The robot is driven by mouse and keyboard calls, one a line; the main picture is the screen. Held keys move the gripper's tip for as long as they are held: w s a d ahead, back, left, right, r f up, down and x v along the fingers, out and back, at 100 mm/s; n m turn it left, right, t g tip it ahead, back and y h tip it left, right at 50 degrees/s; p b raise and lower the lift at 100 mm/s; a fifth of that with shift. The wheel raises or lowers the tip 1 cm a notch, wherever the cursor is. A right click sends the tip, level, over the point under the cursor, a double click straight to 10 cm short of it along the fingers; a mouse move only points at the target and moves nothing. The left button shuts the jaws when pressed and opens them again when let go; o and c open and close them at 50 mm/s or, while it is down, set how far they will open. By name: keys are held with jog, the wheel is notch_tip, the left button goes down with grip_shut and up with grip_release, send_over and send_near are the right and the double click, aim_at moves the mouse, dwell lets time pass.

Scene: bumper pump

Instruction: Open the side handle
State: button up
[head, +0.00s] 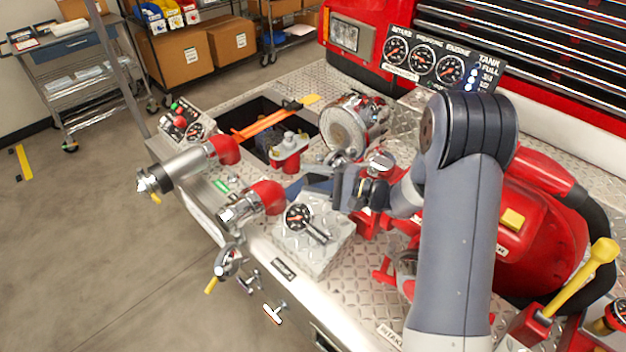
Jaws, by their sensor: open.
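The frame does not label a side handle, and I cannot tell which handle is meant. On the bumper's front side are a red-and-white T-handle (274,314), small metal handles (248,281) and a metal valve with a yellow lever (226,264). A metal lever (319,233) sticks out of the grey gauge box (322,258) on the deck. A long yellow handle (582,276) rises at the right. My gripper (314,187) is open and empty, above the deck just behind the gauge box, apart from these handles. My arm hides part of the red pump.
Two red-elbowed outlets (268,196) project over the front edge. Behind them are an open well (262,126) with an orange tool, a chrome siren (356,122) and a gauge panel (438,62).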

jog(key=b+v, duration=0.1)
jog(key=v, duration=0.6)
jog(key=shift+d+b, duration=0.15)
jog(key=shift+b, duration=0.2)
jog(key=p+x, duration=0.2)
jog(key=x, duration=0.5)
jog(key=shift+a, duration=0.25)
jog(key=shift+w+a+f+b, duration=0.1)
jog(key=shift+w+a+b, duration=0.05)
jog(key=shift+w+b, duration=0.15)
jog(key=shift+w+a+m+t, duration=0.1)
jog(key=shift+w+m+t, duration=0.2)
jog(key=shift+t, duration=0.1)
jog(key=shift+s, duration=0.1)
